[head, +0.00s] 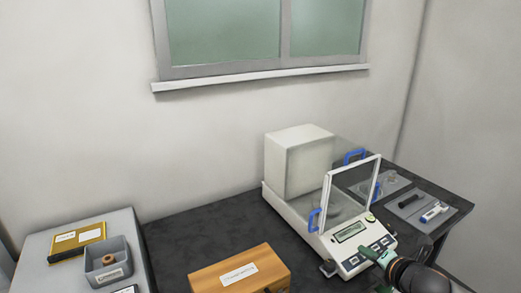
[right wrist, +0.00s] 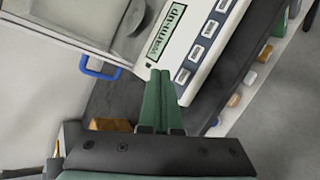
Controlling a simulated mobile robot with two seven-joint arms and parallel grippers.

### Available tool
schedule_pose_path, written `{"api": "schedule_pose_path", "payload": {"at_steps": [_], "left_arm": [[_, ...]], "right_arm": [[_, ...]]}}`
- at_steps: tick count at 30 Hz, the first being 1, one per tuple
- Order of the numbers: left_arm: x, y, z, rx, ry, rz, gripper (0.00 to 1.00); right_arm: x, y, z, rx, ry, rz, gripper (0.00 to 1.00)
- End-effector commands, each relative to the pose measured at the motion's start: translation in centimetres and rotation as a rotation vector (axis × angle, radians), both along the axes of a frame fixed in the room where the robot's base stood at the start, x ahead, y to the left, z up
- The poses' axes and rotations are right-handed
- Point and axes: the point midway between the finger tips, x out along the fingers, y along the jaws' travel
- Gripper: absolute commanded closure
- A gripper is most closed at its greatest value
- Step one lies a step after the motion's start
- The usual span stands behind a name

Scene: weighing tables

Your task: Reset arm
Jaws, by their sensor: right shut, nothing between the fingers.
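My right gripper (head: 370,253) is at the lower right of the head view, at the front of the balance (head: 350,262), by its keypad. In the right wrist view its green fingers (right wrist: 158,76) are shut together with nothing between them. They point at the balance's front panel (right wrist: 185,50), beside the display (right wrist: 166,32), which reads "warm-up". I cannot tell whether the fingertips touch the panel. My left gripper is not seen in either view.
The balance has clear panes and blue handles (head: 315,219). A labelled wooden box (head: 238,272) stands left of it on the dark table (head: 190,240). A grey container (head: 108,262) and yellow box (head: 77,241) sit at left. Grey trays (head: 408,203) with small items lie at right.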

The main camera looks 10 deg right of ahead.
Motion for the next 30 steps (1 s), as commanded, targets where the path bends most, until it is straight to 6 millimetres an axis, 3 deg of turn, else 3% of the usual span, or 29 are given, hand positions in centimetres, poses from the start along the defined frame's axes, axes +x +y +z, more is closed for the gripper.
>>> {"api": "schedule_pose_path", "payload": {"at_steps": [6, 9, 12, 18, 26, 30], "left_arm": [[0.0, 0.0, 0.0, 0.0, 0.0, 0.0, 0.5], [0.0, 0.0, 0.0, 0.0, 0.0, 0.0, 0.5], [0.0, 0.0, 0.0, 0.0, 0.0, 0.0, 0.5], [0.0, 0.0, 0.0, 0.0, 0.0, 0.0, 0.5], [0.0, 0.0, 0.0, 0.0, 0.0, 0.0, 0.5], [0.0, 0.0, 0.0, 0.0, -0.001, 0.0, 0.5]], "right_arm": [[-6.6, 7.4, -5.6, 0.418, 0.193, -0.241, 1.0], [-11.1, 10.0, -7.6, 0.656, 0.305, -0.46, 1.0], [-15.3, 11.5, -8.8, 0.856, 0.396, -0.7, 1.0], [-22.1, 12.3, -9.9, 1.111, 0.498, -1.123, 1.0], [-29.5, 12.2, -10.2, 1.292, 0.537, -1.611, 1.0], [-28.3, 12.6, -11.9, 1.341, 0.52, -1.571, 1.0]]}}
